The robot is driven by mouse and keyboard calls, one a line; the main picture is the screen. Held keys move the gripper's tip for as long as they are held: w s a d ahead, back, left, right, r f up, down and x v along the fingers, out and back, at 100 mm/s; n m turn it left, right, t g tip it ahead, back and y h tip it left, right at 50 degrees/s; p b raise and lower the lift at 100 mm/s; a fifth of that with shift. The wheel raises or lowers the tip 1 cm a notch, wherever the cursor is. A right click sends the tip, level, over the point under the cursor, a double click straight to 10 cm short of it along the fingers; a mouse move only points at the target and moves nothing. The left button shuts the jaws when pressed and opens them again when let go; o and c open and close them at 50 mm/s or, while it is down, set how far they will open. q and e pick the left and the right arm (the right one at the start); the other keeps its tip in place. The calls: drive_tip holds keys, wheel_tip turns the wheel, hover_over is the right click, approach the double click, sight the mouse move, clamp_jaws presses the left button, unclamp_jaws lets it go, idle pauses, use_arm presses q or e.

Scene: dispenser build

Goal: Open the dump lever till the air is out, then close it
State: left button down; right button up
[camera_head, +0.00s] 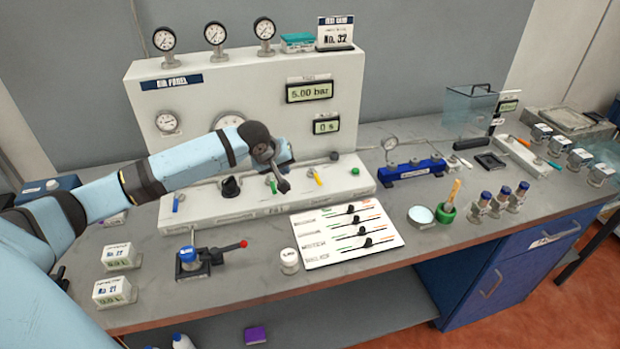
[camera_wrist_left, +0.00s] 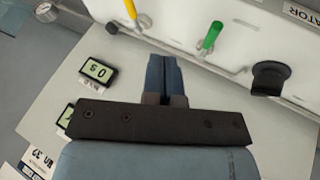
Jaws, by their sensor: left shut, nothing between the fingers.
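The bench panel (camera_head: 345,90) carries a blue lever (camera_head: 177,203), a green lever (camera_head: 272,186) and a yellow lever (camera_head: 317,177) along its low front ledge. The labels are too small to tell which is the dump lever. My left gripper (camera_head: 284,187) is shut and empty, pointing down beside the green lever. In the left wrist view the shut fingers (camera_wrist_left: 165,60) are apart from the green lever (camera_wrist_left: 211,37) and the yellow lever (camera_wrist_left: 130,9). The pressure display (camera_head: 309,91) reads 5.00 bar; the timer display (camera_head: 326,127) reads 0 s. My right gripper is out of view.
A black knob (camera_head: 230,187) stands left of the green lever; it also shows in the left wrist view (camera_wrist_left: 268,77). A white slider board (camera_head: 345,235) and a small red-handled lever fixture (camera_head: 205,262) lie in front. A blue manifold (camera_head: 412,169) stands at right.

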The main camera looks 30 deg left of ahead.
sight(316, 175)
use_arm(q)
drive_tip(key=p+x, duration=0.1)
drive_tip(key=x, duration=0.7)
drive_tip(key=shift+w+d+f, duration=0.1)
drive_tip(key=shift+w, duration=0.05)
drive_tip(key=w+d, duration=0.1)
drive_tip(key=w+d+f, duration=0.1)
drive_tip(key=shift+w+f+p, duration=0.2)
drive_tip(key=shift+w+p, duration=0.1)
drive_tip(key=shift+p, duration=0.1)
drive_tip(key=shift+w+d+f, duration=0.15)
drive_tip(key=shift+w+d, duration=0.2)
drive_tip(key=shift+w, duration=0.1)
